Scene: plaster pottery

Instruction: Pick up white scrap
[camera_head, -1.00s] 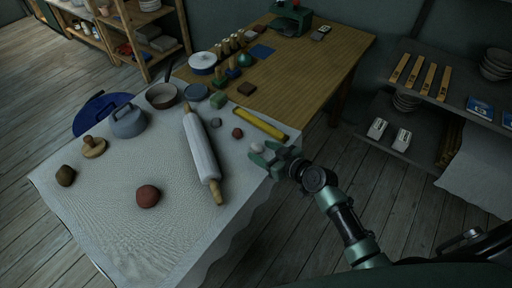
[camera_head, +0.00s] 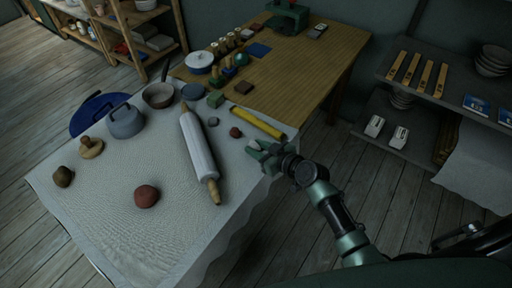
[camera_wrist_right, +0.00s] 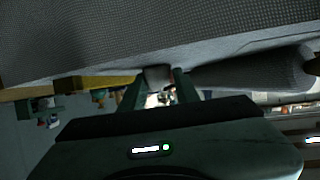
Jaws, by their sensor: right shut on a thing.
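The white scrap (camera_head: 254,145) is a small pale lump at the right edge of the cloth-covered table. My right gripper (camera_head: 259,151) is shut on it, with a finger on each side. My left gripper is not in view.
A yellow bar (camera_head: 257,124) lies just behind the gripper. A rolling pin (camera_head: 198,145) lies to its left, with a small dark red ball (camera_head: 235,132) between. A reddish clay ball (camera_head: 147,196) sits farther left. The cloth's front (camera_head: 150,245) is clear.

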